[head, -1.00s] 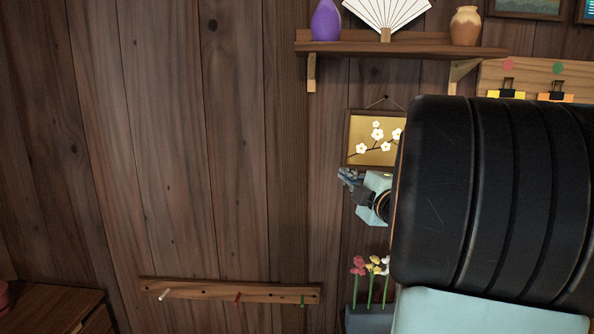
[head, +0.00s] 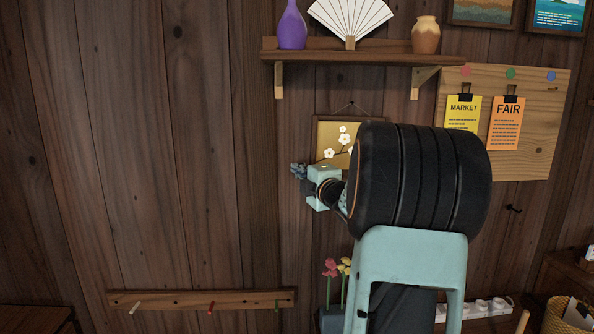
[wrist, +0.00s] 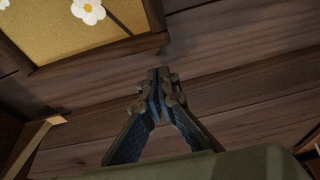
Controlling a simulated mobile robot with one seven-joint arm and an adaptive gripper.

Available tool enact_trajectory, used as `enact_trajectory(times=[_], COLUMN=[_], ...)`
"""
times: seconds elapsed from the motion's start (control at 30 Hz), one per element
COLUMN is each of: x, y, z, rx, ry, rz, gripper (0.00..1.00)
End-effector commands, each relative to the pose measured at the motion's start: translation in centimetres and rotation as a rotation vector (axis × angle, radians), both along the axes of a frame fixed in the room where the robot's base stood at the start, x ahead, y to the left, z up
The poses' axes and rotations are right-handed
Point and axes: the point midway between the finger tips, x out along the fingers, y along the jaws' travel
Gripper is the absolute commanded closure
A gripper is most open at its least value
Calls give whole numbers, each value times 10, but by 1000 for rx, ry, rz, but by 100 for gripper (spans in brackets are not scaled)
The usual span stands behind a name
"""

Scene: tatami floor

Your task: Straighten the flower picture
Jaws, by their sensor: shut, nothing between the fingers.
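The flower picture (head: 327,132) has white blossoms on gold in a dark frame. It hangs by a cord on the plank wall, and my arm hides its right and lower parts in the head view. I cannot tell its exact tilt. My gripper (head: 299,171) is shut and empty, at the left of the picture's lower left corner in the head view. In the wrist view my gripper (wrist: 161,76) has its fingertips together over bare planks, apart from the frame in the image.
Above is a shelf (head: 345,54) with a purple vase (head: 292,28), fan (head: 350,18) and tan jar (head: 426,38). A notice board (head: 540,120) hangs at right. Below are a peg rail (head: 180,300) and flowers (head: 333,268). The wall at left is bare.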

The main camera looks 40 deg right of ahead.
Motion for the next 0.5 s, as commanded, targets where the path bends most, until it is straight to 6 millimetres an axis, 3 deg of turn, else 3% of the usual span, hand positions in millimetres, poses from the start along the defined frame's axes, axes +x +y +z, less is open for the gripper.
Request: enact_trajectory(times=[0.2,0.5], x=[-12,-14], y=[-19,-21], z=[1,0], rx=[1,0], ry=[0,-1], rz=[-1,0], gripper=[100,100])
